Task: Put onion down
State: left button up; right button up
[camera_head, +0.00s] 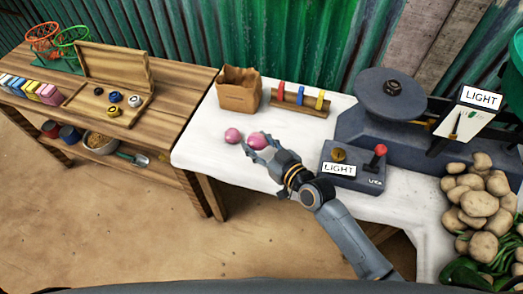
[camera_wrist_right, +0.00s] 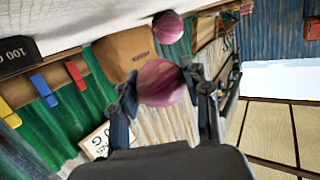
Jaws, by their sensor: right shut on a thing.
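A pink-purple onion (camera_head: 256,139) is between the fingers of my right gripper (camera_head: 261,148), which is shut on it over the white tabletop (camera_head: 215,160). In the right wrist view the held onion (camera_wrist_right: 160,82) sits between the two dark fingers (camera_wrist_right: 162,92). I cannot tell whether it touches the table. A second onion (camera_head: 232,136) rests on the tabletop just left of the held one, and it also shows in the right wrist view (camera_wrist_right: 168,27). My left gripper is not in view.
A paper bag (camera_head: 239,91) and a wooden rack with coloured clips (camera_head: 299,100) stand behind. A control box (camera_head: 352,166) with a "LIGHT" label and the balance (camera_head: 391,95) are to the right, beside piled potatoes (camera_head: 478,203). The table's front left is clear.

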aim_at(262, 154)
jog(key=shift+w+d+f, duration=0.25)
jog(key=shift+w+f, duration=0.25)
jog(key=shift+f, duration=0.2)
jog(key=shift+w+d+f+b, duration=0.1)
jog(key=shift+w+f+b, duration=0.1)
jog(key=shift+f, duration=0.4)
jog(key=shift+w+d+f+b, duration=0.1)
jog(key=shift+f+b, duration=0.05)
jog(key=shift+f, duration=0.45)
jog(key=shift+w+d+f+b, duration=0.1)
jog(key=shift+f+b, duration=0.1)
jog(key=shift+f, duration=0.4)
jog(key=shift+a, duration=0.1)
jog(key=shift+f, duration=0.1)
jog(key=o, duration=1.2)
jog(key=shift+s, duration=0.1)
